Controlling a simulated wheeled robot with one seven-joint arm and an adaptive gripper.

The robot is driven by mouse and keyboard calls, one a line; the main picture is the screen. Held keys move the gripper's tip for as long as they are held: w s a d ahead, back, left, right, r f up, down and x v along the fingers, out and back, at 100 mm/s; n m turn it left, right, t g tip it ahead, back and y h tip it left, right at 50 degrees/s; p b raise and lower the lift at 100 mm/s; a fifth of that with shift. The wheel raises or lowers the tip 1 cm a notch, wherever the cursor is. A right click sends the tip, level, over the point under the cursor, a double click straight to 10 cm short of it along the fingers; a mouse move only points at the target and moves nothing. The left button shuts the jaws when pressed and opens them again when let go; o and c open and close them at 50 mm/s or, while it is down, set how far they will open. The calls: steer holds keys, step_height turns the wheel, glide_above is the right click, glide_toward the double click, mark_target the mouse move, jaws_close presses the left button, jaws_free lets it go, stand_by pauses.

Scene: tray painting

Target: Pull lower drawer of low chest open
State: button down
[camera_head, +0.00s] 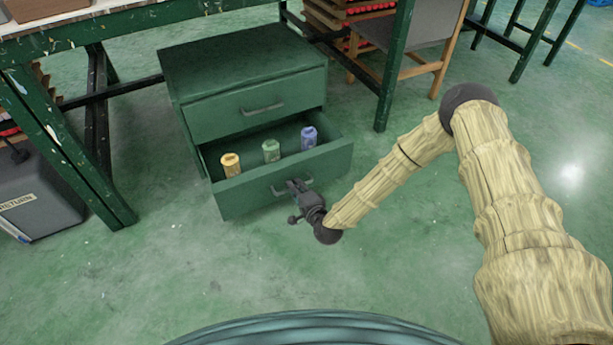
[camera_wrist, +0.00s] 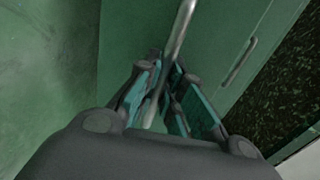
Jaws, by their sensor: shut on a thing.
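The low green chest (camera_head: 235,70) stands under and beside the workbench. Its upper drawer (camera_head: 225,115) is closed. Its lower drawer (camera_head: 235,195) is pulled out, with yellow, green and blue containers standing in it. My gripper (camera_head: 297,186) is at the front of the lower drawer, shut on its metal handle (camera_head: 277,190). In the wrist view the handle (camera_wrist: 183,25) runs between my gripper's fingers (camera_wrist: 168,90). The fingers hide part of the handle.
A grey bin (camera_head: 35,195) marked RETURN stands at the left. Green bench legs (camera_head: 392,75) rise on both sides of the chest. A chair (camera_head: 410,50) is behind at the right. The floor in front of the drawer is clear.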

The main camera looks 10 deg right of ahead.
steer(key=shift+s+d, duration=0.2)
steer(key=shift+s, duration=0.25)
steer(key=c, duration=1.5)
jaws_free()
steer(key=shift+s, duration=0.1)
steer(key=v, duration=1.1)
steer(key=shift+s, duration=0.4)
